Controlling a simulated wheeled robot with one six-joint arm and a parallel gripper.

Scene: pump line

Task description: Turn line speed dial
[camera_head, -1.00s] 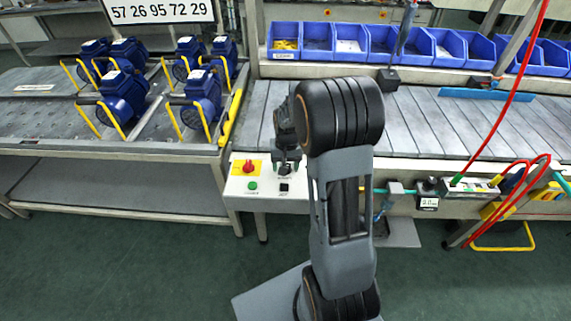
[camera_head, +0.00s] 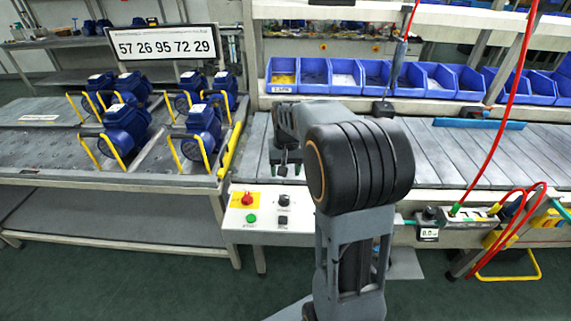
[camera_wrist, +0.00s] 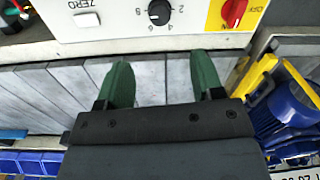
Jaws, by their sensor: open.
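The line speed dial is a black round knob (camera_head: 283,200) on the white control panel (camera_head: 264,229), right of a red knob on a yellow plate. In the wrist view the dial (camera_wrist: 159,12) is at the top edge, partly cut off, with numbers around it. My gripper (camera_head: 286,165) is over the conveyor just behind the panel in the head view. In the wrist view its two green fingers (camera_wrist: 161,70) are spread, with only grey slats showing between them. The fingers are apart from the dial. My arm hides the panel's right part in the head view.
The red knob on yellow (camera_wrist: 234,12) is close beside the dial; a pale button marked ZERO (camera_wrist: 87,20) is on its other side. A green button (camera_head: 251,218) is on the panel. Blue pumps (camera_head: 124,128) stand left. Red hoses (camera_head: 510,215) hang right.

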